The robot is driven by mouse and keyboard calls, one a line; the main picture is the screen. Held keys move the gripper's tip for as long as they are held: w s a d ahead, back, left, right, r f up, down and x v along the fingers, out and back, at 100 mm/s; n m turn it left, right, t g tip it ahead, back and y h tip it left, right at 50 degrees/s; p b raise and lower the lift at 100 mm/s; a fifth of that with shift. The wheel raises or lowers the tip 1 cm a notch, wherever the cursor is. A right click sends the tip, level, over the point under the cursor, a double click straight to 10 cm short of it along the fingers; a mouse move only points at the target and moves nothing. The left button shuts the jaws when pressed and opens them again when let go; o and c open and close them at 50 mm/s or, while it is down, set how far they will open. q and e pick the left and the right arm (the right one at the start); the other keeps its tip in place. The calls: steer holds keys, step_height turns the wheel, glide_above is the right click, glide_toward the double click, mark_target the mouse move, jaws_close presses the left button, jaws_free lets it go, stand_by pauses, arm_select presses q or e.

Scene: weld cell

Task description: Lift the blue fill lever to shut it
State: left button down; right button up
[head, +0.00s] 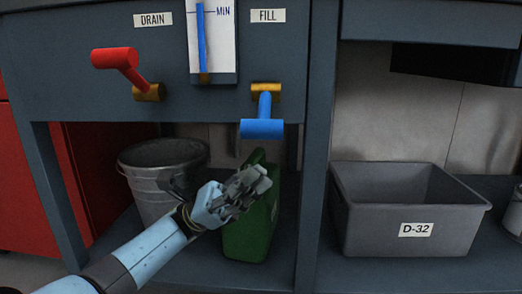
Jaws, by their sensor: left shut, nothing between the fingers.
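The blue fill lever (263,128) hangs down from a brass valve (266,89) under the FILL label (268,15). Its thick blue handle is at the lower end. My left gripper (262,178) is shut and empty, just below the blue handle in the picture, with a gap between them. It hides part of a green container behind it. My right gripper is not in view.
A red lever (115,58) under the DRAIN label (153,20) points up and left. A gauge (211,50) sits between the levers. Below are a metal bucket (150,155), the green container (250,240) and a grey D-32 bin (375,240). A post stands right of the blue lever.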

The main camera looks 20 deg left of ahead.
mark_target(264, 109)
arm_select(q)
steer(key=shift+s+d+r, duration=0.25)
steer(key=shift+d+r, duration=0.05)
steer(key=shift+r, duration=0.5)
steer(key=shift+s+d+r, duration=0.3)
steer(key=shift+d+r, duration=0.05)
steer(key=shift+r, duration=0.5)
steer(key=shift+s+d+r, duration=0.25)
steer(key=shift+d+r, duration=0.05)
steer(key=shift+r, duration=0.5)
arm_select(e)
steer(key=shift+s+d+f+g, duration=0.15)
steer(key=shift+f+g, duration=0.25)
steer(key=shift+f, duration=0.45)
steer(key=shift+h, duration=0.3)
